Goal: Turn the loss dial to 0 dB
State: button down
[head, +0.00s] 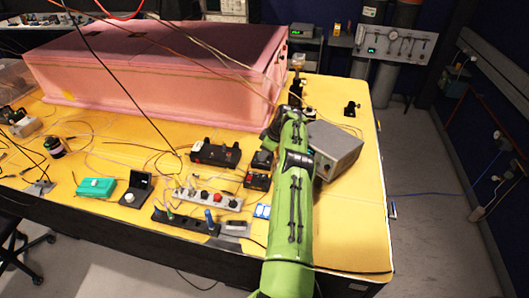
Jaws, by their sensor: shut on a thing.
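My green arm reaches up across the right part of the yellow table, and my gripper (296,92) is at its far end, beyond the grey box and near the pink enclosure's right end. It is shut on a small part there, apparently the loss dial. The dial itself is hidden behind the gripper and wrist, so its scale and setting cannot be read. A small pale, round-topped device (298,63) stands just beyond the gripper.
The grey metal box (335,150) stands close to the right of my arm. The pink foam enclosure (160,60) fills the back left, with cables hanging over it. Black devices (215,153) and a power strip (208,198) lie left of my arm. The right floor is mostly clear.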

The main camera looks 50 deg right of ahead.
jog(key=shift+n, duration=0.3)
dwell(0.5)
jog(key=c, duration=0.9)
grip_release()
jog(key=shift+o, duration=0.2)
jog(key=p+v, duration=0.2)
jog(key=v, duration=1.3)
jog(key=shift+r+p, duration=0.35)
jog(key=shift+r, duration=0.05)
jog(key=shift+s+d+f, duration=0.1)
jog(key=shift+s, duration=0.05)
